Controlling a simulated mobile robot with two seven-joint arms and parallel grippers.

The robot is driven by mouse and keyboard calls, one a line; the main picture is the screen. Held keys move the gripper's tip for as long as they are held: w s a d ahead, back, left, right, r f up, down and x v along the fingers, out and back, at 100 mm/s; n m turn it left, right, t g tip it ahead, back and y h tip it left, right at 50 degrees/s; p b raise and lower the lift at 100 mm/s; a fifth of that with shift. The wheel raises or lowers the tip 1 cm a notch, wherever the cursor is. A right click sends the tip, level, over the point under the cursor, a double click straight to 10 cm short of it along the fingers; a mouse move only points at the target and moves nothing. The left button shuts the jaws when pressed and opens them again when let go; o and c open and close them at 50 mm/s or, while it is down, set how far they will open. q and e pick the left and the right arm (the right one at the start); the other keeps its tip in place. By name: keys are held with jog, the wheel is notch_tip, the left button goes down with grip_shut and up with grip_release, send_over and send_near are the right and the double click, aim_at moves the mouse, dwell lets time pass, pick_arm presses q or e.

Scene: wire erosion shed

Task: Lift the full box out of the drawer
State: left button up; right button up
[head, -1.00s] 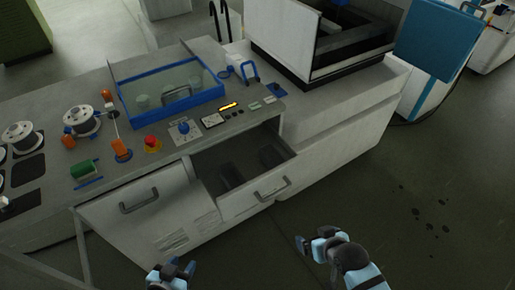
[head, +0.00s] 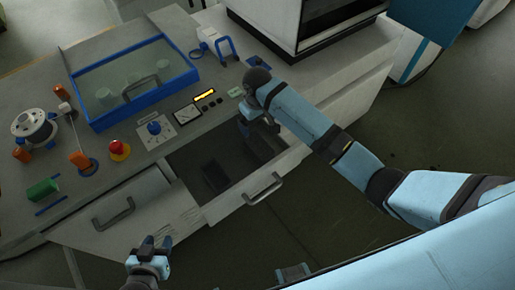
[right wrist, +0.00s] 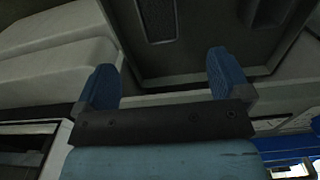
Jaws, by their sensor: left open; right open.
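The drawer (head: 272,188) stands open at the front of the bench. Inside it are two dark boxes: one at the left (head: 213,177), and one at the right (head: 258,150), partly hidden by my right arm. I cannot tell which is full. My right gripper (head: 253,122) reaches over the right back part of the drawer. In the right wrist view its two blue fingers (right wrist: 165,80) are apart with nothing held; dark box shapes (right wrist: 160,20) show beyond them. My left gripper (head: 157,243) is open and empty, in front of the bench, left of the drawer.
A blue-framed clear cover (head: 135,80), a red button (head: 119,149) and a dial panel (head: 155,130) are on the bench top behind the drawer. A closed front with a handle (head: 113,213) is left of it. The floor in front is clear.

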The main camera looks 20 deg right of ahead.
notch_tip(320, 180, down, 7)
send_over(259, 153)
jog(key=shift+f+p, duration=0.3)
jog(key=shift+f, duration=2.25)
jog(key=c, duration=1.6)
jog(key=shift+c, duration=0.2)
jog(key=shift+r, duration=0.2)
